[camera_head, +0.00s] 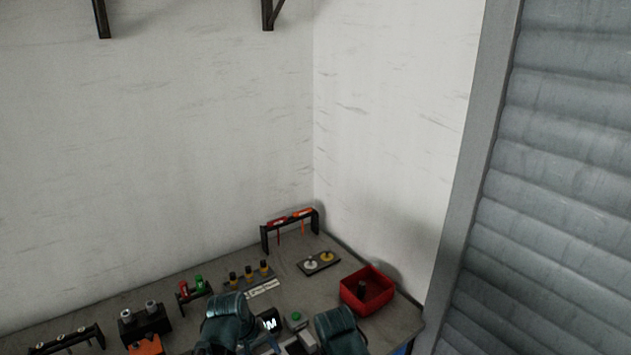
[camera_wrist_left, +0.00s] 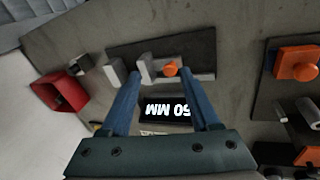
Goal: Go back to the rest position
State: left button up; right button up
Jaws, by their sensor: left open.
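My left gripper (camera_wrist_left: 158,80) is open in the left wrist view, its two blue fingers spread apart with nothing held between them. Beyond the fingertips is a dark plate (camera_wrist_left: 200,47) bearing grey blocks and an orange knob (camera_wrist_left: 170,69). A black display (camera_wrist_left: 167,110) with white "50 MM" lettering, upside down, shows between the fingers. In the head view, teal parts of my arms stand low at the bottom edge. I cannot make out the right gripper's fingers there.
On the grey bench, a red bin (camera_head: 367,299) stands at the right corner. Behind are a black rack with red and orange tools (camera_head: 290,219) and a plate with round parts (camera_head: 318,263). Small holders (camera_head: 146,322) line the left side. Walls close off the back and right.

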pick_arm(q)
jog(key=s+a+f+m+g+y, duration=0.1)
jog(key=s+a+m+g+y, duration=0.15)
jog(key=a+m, duration=0.2)
jog(key=s+d+f+m+b, duration=0.1)
jog(key=s+d+f+b, duration=0.1)
jog(key=d, duration=0.1)
jog(key=s+d+f+m+b, duration=0.2)
jog(key=d, duration=0.2)
jog(key=s+d+f+m+y+b, duration=0.1)
jog(key=s+d+f+b, duration=0.1)
jog(key=d+b, duration=0.1)
jog(key=shift+d+f, duration=0.35)
jog(key=shift+f, duration=0.05)
jog(key=shift+s+d+m, duration=0.15)
jog(key=shift+m, duration=0.1)
